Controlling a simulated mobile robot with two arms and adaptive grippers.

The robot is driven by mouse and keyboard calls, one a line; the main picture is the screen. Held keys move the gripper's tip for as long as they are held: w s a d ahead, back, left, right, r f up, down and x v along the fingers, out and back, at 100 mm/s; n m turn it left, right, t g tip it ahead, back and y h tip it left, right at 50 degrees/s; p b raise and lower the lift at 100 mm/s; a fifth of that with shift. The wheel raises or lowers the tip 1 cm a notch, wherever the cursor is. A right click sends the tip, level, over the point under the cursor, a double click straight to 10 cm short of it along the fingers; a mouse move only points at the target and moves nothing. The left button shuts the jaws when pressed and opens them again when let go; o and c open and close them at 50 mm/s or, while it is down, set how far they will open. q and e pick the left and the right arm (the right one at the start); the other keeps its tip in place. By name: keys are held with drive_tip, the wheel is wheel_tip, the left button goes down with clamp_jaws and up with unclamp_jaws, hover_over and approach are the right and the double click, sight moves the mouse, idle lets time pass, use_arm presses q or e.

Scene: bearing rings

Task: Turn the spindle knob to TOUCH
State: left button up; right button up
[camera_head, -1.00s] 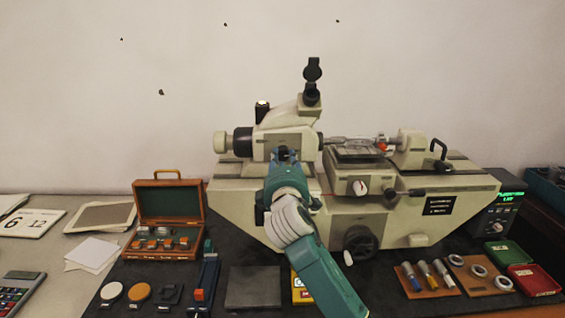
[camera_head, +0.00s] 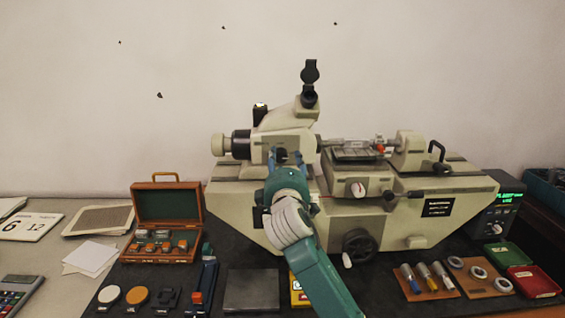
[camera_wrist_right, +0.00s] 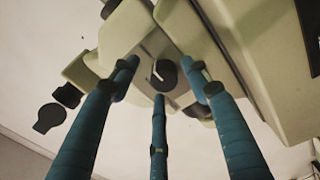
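The spindle knob (camera_wrist_right: 164,75) is a round dark knob with a white pointer line, on the cream front of the measuring machine. It also shows in the head view (camera_head: 281,156). My right gripper (camera_wrist_right: 162,78) has its blue fingers spread around the knob, with gaps at the left and right fingers. The lower finger's tip is close below the knob; I cannot tell whether it touches. In the head view my right gripper (camera_head: 284,157) reaches up to the knob from below. No TOUCH label is readable. My left gripper is not in view.
The machine (camera_head: 345,215) fills the middle, with a handwheel (camera_head: 360,245) low in front and a white-and-red dial (camera_head: 357,188) to the right. A wooden block case (camera_head: 168,202) stands open at left. A green-lit display unit (camera_head: 503,207) stands at right.

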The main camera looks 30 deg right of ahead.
drive_tip(key=shift+s+a+f, duration=0.1)
drive_tip(key=shift+a, duration=0.15)
drive_tip(key=v, duration=1.1)
drive_tip(key=shift+s, duration=0.4)
